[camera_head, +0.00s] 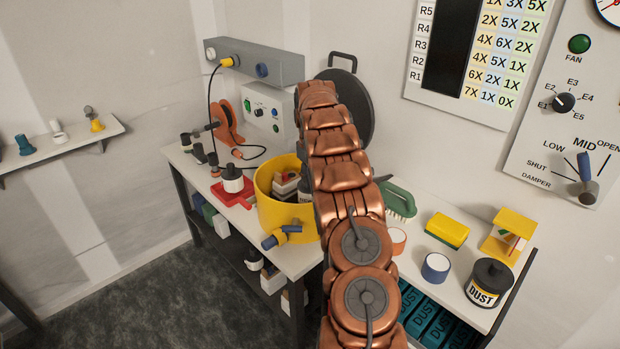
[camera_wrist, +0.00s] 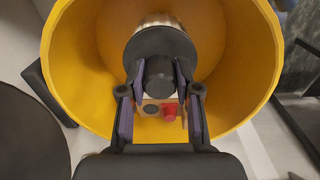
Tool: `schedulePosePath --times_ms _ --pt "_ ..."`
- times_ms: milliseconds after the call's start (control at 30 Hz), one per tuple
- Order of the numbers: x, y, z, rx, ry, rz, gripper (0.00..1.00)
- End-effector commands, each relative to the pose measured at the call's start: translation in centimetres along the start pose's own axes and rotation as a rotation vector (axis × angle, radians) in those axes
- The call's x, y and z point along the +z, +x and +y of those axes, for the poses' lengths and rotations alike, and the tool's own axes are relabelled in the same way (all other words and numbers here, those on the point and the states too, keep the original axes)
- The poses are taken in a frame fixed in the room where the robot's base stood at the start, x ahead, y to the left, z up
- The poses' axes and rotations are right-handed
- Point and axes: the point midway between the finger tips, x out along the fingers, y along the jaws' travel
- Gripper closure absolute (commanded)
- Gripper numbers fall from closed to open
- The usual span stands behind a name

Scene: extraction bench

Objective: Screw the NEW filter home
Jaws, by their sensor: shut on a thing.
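In the wrist view, my gripper (camera_wrist: 160,72) is shut on the dark grip of a round part (camera_wrist: 160,42) with a wide black cap and a pale metallic body. I take this part to be a filter; no label shows to tell whether it is the new one. It is inside a yellow drum (camera_wrist: 85,95), whose wall surrounds it. The far end of the part and any thread or seat are hidden. In the head view, the yellow drum (camera_head: 276,218) stands on the bench, and my copper arm hides its right side and my gripper.
A white, black-capped canister (camera_head: 232,180) stands on a red base left of the drum. A green brush (camera_head: 398,202), yellow sponge (camera_head: 447,230) and DUST jar (camera_head: 489,284) lie to the right.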

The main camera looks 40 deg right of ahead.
Motion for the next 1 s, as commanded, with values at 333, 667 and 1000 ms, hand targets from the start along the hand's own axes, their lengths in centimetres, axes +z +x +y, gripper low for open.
schedulePosePath --times_ms 333,667,1000 --pt "0.0 0.0 0.0 0.0 0.0 0.0 1.0" --pt "0.0 0.5 0.0 0.0 -0.001 0.0 1.0" --pt "0.0 1.2 -0.1 0.0 -0.001 0.0 1.0"
